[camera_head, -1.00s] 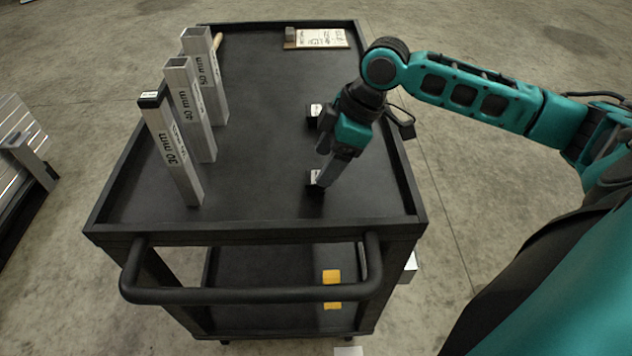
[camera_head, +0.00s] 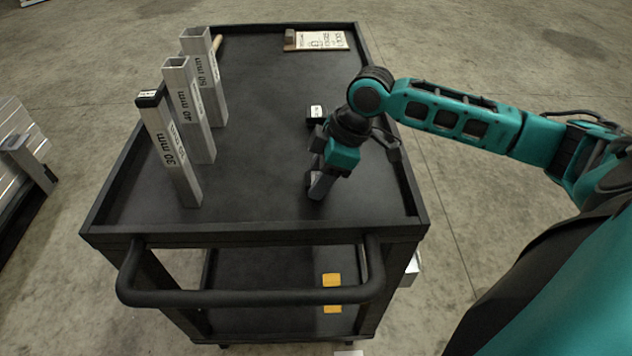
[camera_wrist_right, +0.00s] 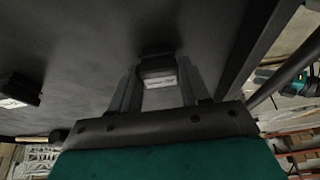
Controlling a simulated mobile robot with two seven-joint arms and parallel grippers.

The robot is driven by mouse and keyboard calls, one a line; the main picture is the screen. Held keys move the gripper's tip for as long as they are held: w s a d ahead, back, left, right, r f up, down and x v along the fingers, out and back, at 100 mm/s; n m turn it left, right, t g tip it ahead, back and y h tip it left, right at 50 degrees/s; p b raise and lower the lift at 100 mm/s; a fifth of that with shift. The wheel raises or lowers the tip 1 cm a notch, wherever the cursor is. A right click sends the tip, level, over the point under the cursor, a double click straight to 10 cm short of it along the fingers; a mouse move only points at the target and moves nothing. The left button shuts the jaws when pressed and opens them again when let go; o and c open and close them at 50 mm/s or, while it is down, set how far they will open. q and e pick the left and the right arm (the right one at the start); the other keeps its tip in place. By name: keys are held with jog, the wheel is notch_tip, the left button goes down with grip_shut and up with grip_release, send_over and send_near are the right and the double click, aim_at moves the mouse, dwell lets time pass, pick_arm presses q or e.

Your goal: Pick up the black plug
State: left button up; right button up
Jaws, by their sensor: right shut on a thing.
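My right gripper (camera_head: 316,190) is low over the near right part of the black cart top, pointing down. In the right wrist view its two fingers are on either side of a black plug (camera_wrist_right: 158,72) with a white label, shut on it. In the head view the gripper mostly hides this plug. I cannot tell whether it still touches the cart top. A second black plug (camera_head: 316,115) with a white label lies farther back on the cart; it also shows at the left of the right wrist view (camera_wrist_right: 18,92). My left gripper is not in view.
Square aluminium tubes stand on the cart's left side: 30 mm (camera_head: 175,160) with a black-capped top, 40 mm (camera_head: 190,115) and 50 mm (camera_head: 205,75), both open. A labelled board (camera_head: 322,41) lies at the back. The cart (camera_head: 250,229) has a raised rim. Its middle is clear.

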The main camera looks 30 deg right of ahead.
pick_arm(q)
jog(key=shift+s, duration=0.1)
pick_arm(e)
jog(key=shift+c, duration=1.1)
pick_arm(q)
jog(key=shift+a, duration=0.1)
pick_arm(e)
jog(key=shift+r, duration=0.1)
